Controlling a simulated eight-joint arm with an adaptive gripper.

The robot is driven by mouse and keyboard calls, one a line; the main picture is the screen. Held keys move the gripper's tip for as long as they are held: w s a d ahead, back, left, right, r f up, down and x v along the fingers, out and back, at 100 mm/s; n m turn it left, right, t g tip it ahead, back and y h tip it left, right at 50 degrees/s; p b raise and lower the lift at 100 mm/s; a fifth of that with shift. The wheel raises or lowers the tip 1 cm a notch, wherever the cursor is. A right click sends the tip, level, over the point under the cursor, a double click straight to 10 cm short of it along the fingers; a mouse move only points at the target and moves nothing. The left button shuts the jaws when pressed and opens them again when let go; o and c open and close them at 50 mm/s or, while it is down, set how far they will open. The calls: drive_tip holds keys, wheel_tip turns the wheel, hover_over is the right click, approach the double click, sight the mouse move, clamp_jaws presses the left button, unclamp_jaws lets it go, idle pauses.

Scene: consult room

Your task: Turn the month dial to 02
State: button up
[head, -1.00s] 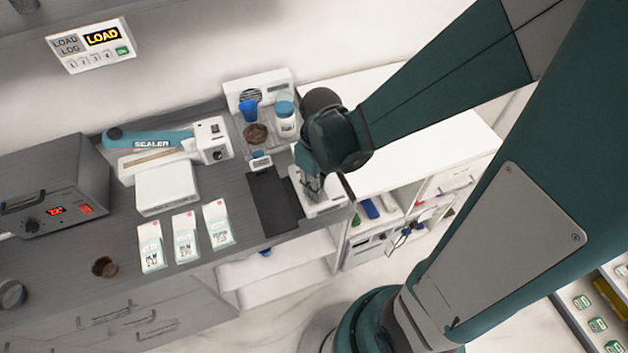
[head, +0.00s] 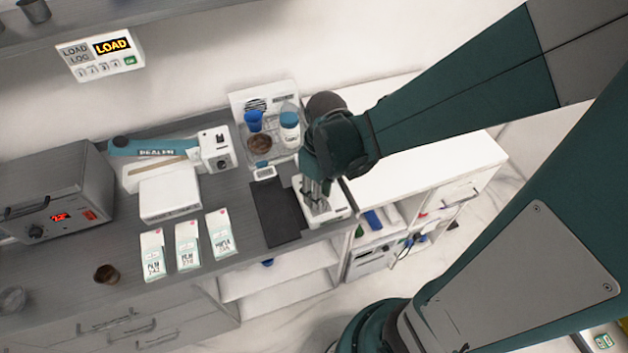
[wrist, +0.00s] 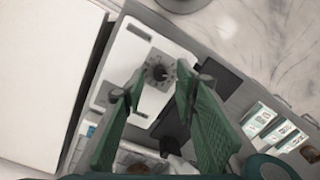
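In the head view my gripper (head: 317,198) points down over the white unit (head: 338,210) at the counter's right end, and the dial is hidden there.
A dark mat (head: 273,212) lies just left of the unit. Behind stand a blue cup (head: 253,121) and a white bottle with a blue band (head: 290,128). Several white cartons (head: 187,247), a sealer (head: 155,147) and a dark box oven (head: 55,195) are farther left.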

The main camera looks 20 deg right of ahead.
wheel_tip(320, 180, up, 10)
drive_tip(key=shift+d, duration=0.15)
idle(0.7)
drive_tip(key=shift+w, duration=0.1)
drive_tip(key=shift+d+r, duration=0.1)
drive_tip(key=shift+r, duration=0.1)
idle(0.5)
wheel_tip(320, 180, up, 6)
drive_tip(key=s+d+m+t+b, duration=0.1)
drive_tip(key=s+m+t+b, duration=0.1)
drive_tip(key=m+t+b, duration=0.2)
drive_tip(key=shift+d+f+m+t+b, duration=0.15)
drive_tip(key=shift+d+m+t+b, duration=0.15)
drive_tip(key=shift+m+t, duration=0.95)
drive_tip(key=shift+n+t, duration=0.35)
drive_tip(key=shift+t, duration=0.1)
idle(2.3)
